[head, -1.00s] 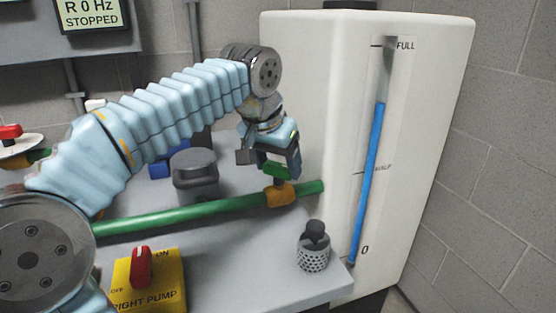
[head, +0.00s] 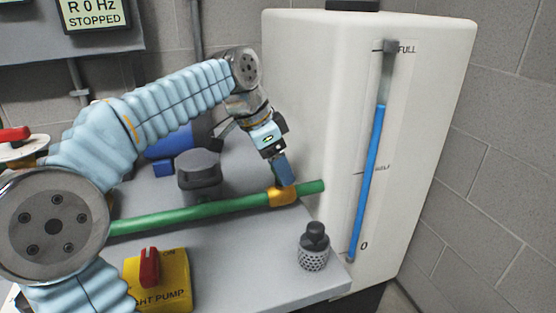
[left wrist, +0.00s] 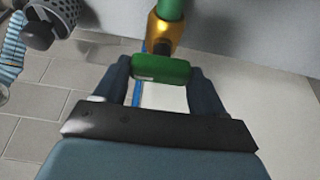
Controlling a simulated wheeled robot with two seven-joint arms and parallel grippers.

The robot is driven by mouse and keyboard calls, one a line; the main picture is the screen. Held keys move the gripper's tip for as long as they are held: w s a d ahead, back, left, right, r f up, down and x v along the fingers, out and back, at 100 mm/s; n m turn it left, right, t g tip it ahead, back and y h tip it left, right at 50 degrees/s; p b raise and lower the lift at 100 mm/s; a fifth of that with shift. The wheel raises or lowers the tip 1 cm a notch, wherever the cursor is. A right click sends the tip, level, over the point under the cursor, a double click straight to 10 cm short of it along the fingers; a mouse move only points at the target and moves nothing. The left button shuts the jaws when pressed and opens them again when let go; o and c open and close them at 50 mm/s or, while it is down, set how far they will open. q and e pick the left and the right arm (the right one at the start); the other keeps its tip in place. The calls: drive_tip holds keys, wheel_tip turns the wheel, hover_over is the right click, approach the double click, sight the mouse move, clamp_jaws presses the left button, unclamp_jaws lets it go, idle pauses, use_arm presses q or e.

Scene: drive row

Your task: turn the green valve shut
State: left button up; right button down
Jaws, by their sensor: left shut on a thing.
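The green pipe (head: 180,217) runs along the bench to the white tank, with a brass valve body (head: 282,195) near its right end. The valve's green handle (left wrist: 162,69) shows in the left wrist view, lying crosswise to the green pipe (left wrist: 170,8) there. My left gripper (head: 281,172) reaches down over the valve in the head view. Its blue fingers are shut on the handle, one at each end. In the head view the fingers hide the handle. My right gripper is not in view.
A perforated strainer (head: 313,248) sits near the bench edge. A yellow pump switch (head: 172,283) with a red knob is in front, a dark grey capped fitting (head: 198,172) behind the pipe.

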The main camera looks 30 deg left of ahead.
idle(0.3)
use_arm(q)
drive_tip(key=o, duration=1)
drive_tip(key=shift+o, duration=0.2)
drive_tip(key=p+v, duration=0.3)
drive_tip(key=v, duration=1)
drive_tip(key=shift+r, duration=0.4)
drive_tip(key=shift+a, duration=0.1)
